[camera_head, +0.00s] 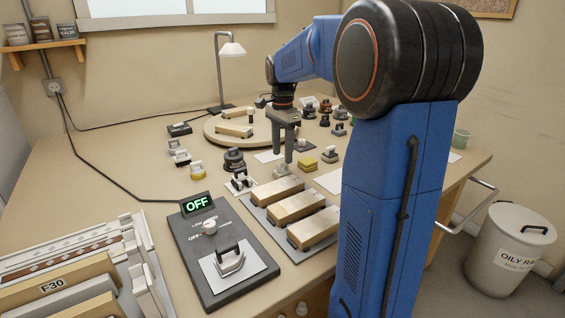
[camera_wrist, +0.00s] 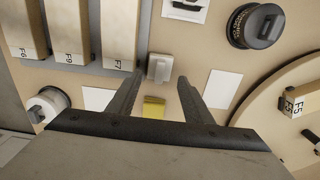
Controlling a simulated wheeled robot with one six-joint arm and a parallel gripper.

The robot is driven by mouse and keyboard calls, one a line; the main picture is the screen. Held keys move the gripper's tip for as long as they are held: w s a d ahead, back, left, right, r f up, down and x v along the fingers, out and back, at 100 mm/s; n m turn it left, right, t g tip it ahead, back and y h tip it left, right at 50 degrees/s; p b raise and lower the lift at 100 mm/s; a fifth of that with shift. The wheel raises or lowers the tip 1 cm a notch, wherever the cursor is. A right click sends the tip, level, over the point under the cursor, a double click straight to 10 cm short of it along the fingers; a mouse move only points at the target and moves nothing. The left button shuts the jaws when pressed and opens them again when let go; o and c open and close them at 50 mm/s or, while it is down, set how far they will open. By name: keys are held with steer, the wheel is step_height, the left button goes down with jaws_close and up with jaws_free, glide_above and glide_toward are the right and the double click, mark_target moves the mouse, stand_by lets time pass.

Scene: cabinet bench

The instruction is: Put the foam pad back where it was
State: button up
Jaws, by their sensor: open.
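My gripper (camera_head: 280,152) is open and points down over the middle of the bench. In the wrist view its two fingertips (camera_wrist: 160,77) are apart, with nothing held. A small grey block with a raised grip (camera_wrist: 159,68) shows between and just beyond them; in the head view it (camera_head: 281,170) sits below the fingers. A yellow pad (camera_head: 307,164), which looks most like foam, lies on the bench right of the gripper; it also shows in the wrist view (camera_wrist: 153,107), partly hidden by my gripper. No label confirms which piece is the foam pad.
Two blank white cards (camera_wrist: 100,98) (camera_wrist: 222,88) lie either side of the yellow pad. A grey tray (camera_head: 260,213) holds wooden blocks. A round turntable (camera_head: 215,138), dark handled pieces (camera_head: 233,160) and a switch box reading OFF (camera_head: 220,270) stand nearby.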

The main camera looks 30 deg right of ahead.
mark_target(283, 163)
step_height(283, 163, up, 6)
steer(key=shift+r, duration=0.2)
stand_by(0.6)
